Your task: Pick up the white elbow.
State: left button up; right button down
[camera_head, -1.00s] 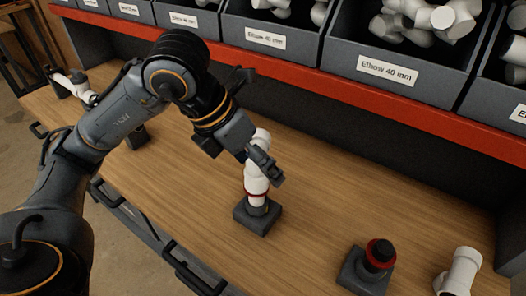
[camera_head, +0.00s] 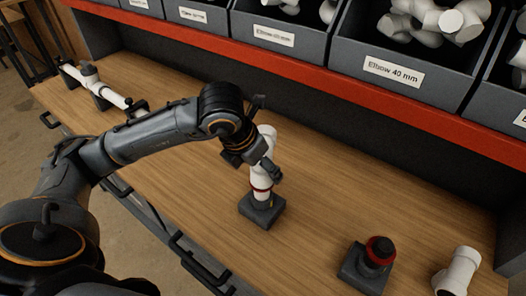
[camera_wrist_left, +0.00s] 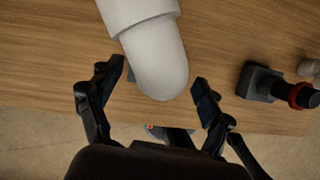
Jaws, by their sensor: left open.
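A white elbow (camera_head: 261,180) stands upright on a dark square base with a red ring (camera_head: 260,190) around its lower part, near the middle of the bench in the head view. My left gripper (camera_head: 267,164) is at its upper part and hides some of it. In the left wrist view the white elbow (camera_wrist_left: 155,58) reaches in from the top, its rounded end between the spread fingers of my left gripper (camera_wrist_left: 158,78). The gripper is open. My right gripper is not in view.
A dark base with a red ring (camera_head: 380,250) stands to the right, and another white fitting (camera_head: 459,272) beyond it. A white pipe assembly (camera_head: 100,88) lies at the far left. Grey bins (camera_head: 392,72) of fittings line the back above a red shelf edge (camera_head: 400,112). Bare wood lies between.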

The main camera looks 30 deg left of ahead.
pick_arm(q)
jog(key=shift+x, duration=1.25)
jog(key=c, duration=1.3)
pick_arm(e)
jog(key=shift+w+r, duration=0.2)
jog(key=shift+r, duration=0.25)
